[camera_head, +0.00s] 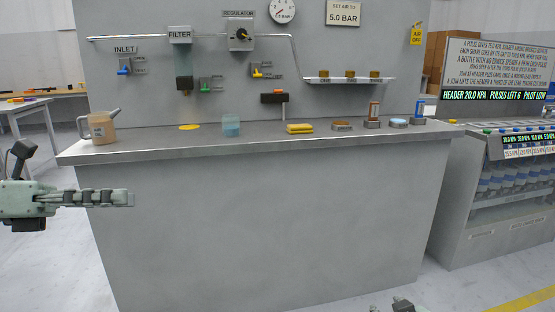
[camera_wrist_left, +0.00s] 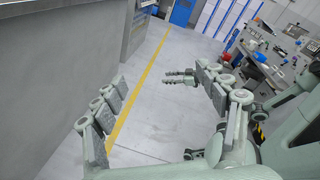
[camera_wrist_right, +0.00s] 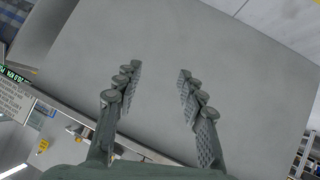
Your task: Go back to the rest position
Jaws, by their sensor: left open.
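My left gripper (camera_head: 130,198) is at the left of the head view, in front of the grey bench and below its top, seen side-on. In the left wrist view my left gripper (camera_wrist_left: 161,77) has its fingers wide apart with nothing between them. My right gripper (camera_head: 402,304) barely shows at the bottom edge of the head view, right of centre. In the right wrist view my right gripper (camera_wrist_right: 159,72) has its fingers apart and empty, with a plain grey surface beyond.
A grey cabinet (camera_head: 457,215) with bottles stands right of the bench.

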